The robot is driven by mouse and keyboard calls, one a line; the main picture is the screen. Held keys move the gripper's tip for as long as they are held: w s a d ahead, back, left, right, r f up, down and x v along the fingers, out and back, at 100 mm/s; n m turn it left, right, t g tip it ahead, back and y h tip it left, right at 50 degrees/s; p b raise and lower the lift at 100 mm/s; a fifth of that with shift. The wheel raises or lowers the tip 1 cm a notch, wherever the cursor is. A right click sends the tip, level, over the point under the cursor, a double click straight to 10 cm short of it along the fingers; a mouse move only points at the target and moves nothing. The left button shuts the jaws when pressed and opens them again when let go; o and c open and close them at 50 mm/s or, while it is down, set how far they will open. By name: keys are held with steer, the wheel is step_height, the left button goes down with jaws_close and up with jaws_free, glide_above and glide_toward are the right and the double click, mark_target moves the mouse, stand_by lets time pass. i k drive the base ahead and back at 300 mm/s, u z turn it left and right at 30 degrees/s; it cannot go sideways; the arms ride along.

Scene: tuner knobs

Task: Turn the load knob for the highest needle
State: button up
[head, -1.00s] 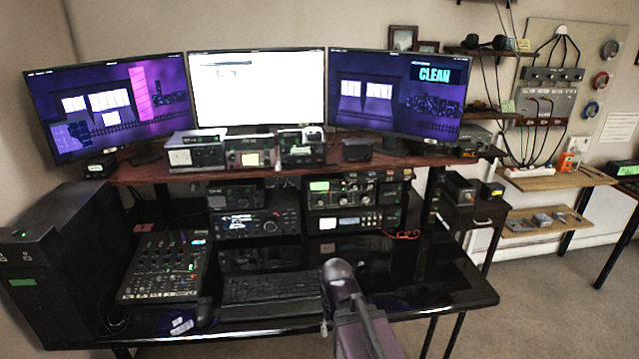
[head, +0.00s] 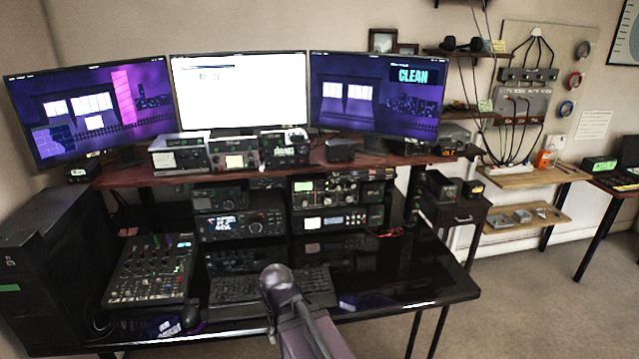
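A radio unit with several knobs and a small lit green window (head: 303,186) stands on the right stack under the desk shelf. It may be the tuner, but its labels are too small to read. I cannot tell which knob is the load knob, and no needle can be made out. Two small boxes with pale meter-like faces, one on the left (head: 166,160) and one beside it (head: 235,161), stand on the shelf. My arm (head: 290,312) rises from the bottom of the head view in front of the desk. My gripper is not visible.
The black desk (head: 420,285) holds a mixer (head: 150,270), a keyboard (head: 235,289) and another radio (head: 238,225). Three monitors stand above. A black tower (head: 40,270) is at the left. The desk's right part is mostly clear, and open carpet (head: 540,310) lies to the right.

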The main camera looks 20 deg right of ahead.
mark_target(349, 197)
steer(key=u, duration=0.1)
steer(key=k, duration=1.15)
steer(key=z, duration=0.65)
steer(key=i, duration=1)
steer(key=u, duration=0.05)
